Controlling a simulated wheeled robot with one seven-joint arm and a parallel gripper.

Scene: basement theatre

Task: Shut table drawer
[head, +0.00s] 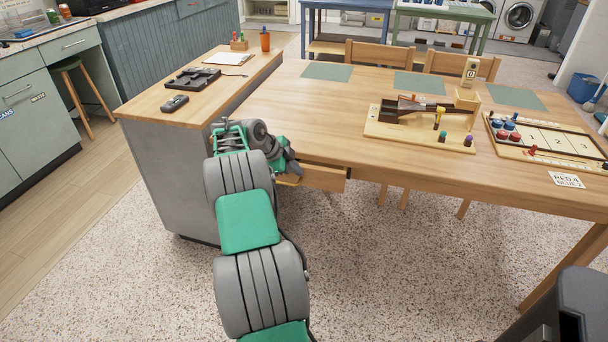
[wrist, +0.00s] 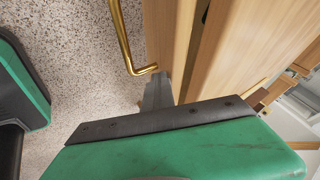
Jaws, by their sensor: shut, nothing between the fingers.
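The wooden table (head: 400,160) has a drawer (head: 323,177) under its top, near the grey cabinet end. The drawer stands partly out from the table edge. In the wrist view its wooden front (wrist: 166,40) carries a brass bar handle (wrist: 122,38), and a dark gap shows between that front and the wood to its right. My gripper (wrist: 158,93) is shut and empty, with its fingertips at the drawer front beside the handle's end. Whether they touch is unclear.
A grey cabinet (head: 165,180) with a wooden top stands left of the drawer. A wooden toy ramp (head: 420,125) and a game board (head: 550,140) lie on the table. Two chairs (head: 380,55) stand behind it. Speckled floor in front of the table is clear.

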